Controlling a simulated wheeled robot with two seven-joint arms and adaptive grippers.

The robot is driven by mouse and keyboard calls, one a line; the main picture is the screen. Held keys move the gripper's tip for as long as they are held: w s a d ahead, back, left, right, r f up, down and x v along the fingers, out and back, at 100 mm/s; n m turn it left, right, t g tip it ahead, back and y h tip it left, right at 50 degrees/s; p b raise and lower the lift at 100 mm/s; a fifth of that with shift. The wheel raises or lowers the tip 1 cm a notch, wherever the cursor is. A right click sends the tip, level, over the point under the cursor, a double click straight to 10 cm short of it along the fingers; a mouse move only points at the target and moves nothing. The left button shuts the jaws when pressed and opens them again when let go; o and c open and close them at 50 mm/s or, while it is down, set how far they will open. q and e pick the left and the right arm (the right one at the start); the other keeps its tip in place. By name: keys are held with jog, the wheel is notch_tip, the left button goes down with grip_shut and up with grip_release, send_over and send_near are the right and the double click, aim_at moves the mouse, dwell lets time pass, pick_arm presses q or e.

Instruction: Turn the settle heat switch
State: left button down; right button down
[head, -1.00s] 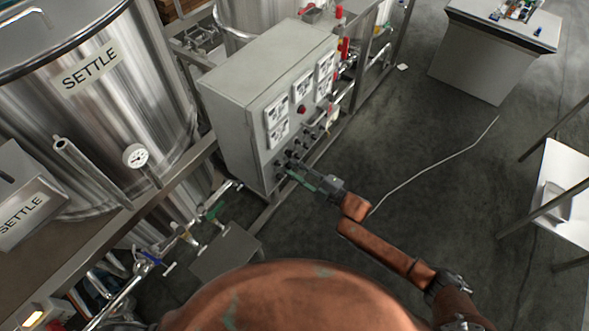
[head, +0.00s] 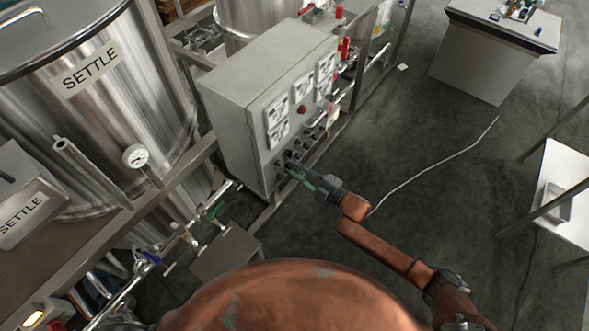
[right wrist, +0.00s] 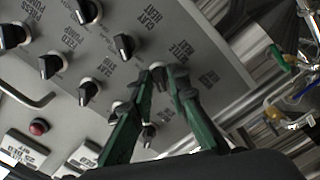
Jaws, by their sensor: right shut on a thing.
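The grey control box (head: 258,112) stands beside the SETTLE tank, with a row of black switches on its front face. My right gripper (head: 288,167) reaches the low near end of that row. In the right wrist view its green fingers (right wrist: 161,77) are shut on a switch (right wrist: 157,72), which they largely hide. My left gripper is not in view.
A red button (right wrist: 39,127) and gauges are on the same face. The SETTLE tank (head: 90,120) and pipes are at left. Open floor (head: 420,150) lies to the right.

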jog(key=shift+m, duration=0.4)
jog(key=shift+f+m+p, duration=0.15)
jog(key=shift+m+p, duration=0.9)
jog(key=shift+m, duration=2.45)
jog(key=shift+s, duration=0.1)
jog(key=c, duration=2.2)
grip_release()
jog(key=shift+o, duration=0.6)
